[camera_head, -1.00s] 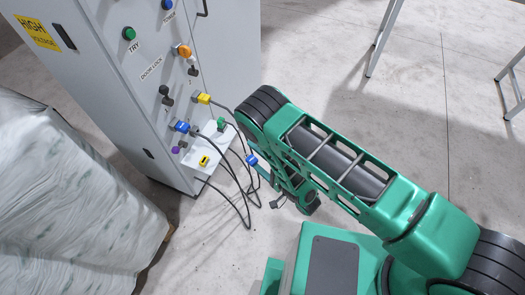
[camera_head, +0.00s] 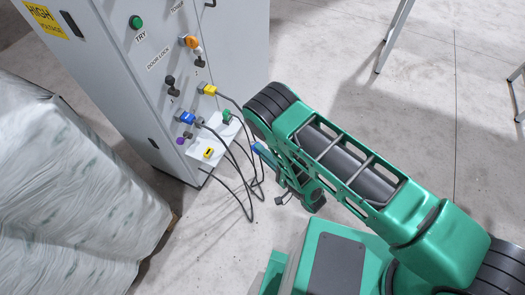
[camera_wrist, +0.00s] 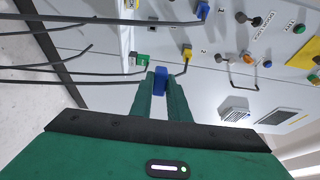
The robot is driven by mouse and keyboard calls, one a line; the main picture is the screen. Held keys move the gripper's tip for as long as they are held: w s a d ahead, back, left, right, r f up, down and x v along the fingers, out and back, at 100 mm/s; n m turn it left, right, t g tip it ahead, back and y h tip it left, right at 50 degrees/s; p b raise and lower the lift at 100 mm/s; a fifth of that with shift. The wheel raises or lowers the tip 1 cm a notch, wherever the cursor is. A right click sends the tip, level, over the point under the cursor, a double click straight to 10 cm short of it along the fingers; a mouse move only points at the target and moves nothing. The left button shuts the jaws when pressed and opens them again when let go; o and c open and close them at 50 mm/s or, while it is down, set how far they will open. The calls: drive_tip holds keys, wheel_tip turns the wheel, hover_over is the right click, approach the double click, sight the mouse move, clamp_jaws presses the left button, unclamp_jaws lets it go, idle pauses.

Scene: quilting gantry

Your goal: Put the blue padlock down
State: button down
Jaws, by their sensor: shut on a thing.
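The blue padlock (camera_wrist: 160,80) is between the fingertips of my gripper (camera_wrist: 160,73) in the wrist view. My gripper is shut on it and holds it in front of the grey cabinet. In the head view my arm hides most of the gripper and padlock, near the black cables. A small white shelf (camera_head: 197,157) juts from the cabinet, left of my gripper. I cannot tell the gap between the padlock and the shelf.
Black cables run from a blue plug (camera_head: 187,118) and a yellow plug (camera_head: 210,90) and hang close to my gripper. The cabinet (camera_head: 125,80) bears several knobs and buttons. A wrapped pallet load (camera_head: 70,190) stands at left. Floor to the right is mostly clear apart from metal legs (camera_head: 395,35).

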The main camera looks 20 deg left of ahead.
idle(0.3)
drive_tip(key=w+d+r+m+t+h, duration=0.3)
drive_tip(key=w+d+r+t+h, duration=0.15)
drive_tip(key=w+d, duration=0.55)
drive_tip(key=w+d+r+m+t+h, duration=0.3)
drive_tip(key=w+d+r, duration=0.3)
drive_tip(key=w+d, duration=0.35)
drive_tip(key=w+d+r+m+h, duration=0.2)
drive_tip(key=d+r, duration=0.1)
drive_tip(key=d, duration=0.6)
drive_tip(key=w+d+r+m+t+h, duration=0.1)
drive_tip(key=w+d+r+m+h, duration=0.1)
drive_tip(key=d, duration=0.7)
drive_tip(key=w+d+r+m+h, duration=0.2)
drive_tip(key=d+r, duration=0.4)
drive_tip(key=d, duration=0.3)
drive_tip(key=shift+w+t+h, duration=0.35)
drive_tip(key=shift+w+h, duration=0.4)
drive_tip(key=shift+h, duration=0.4)
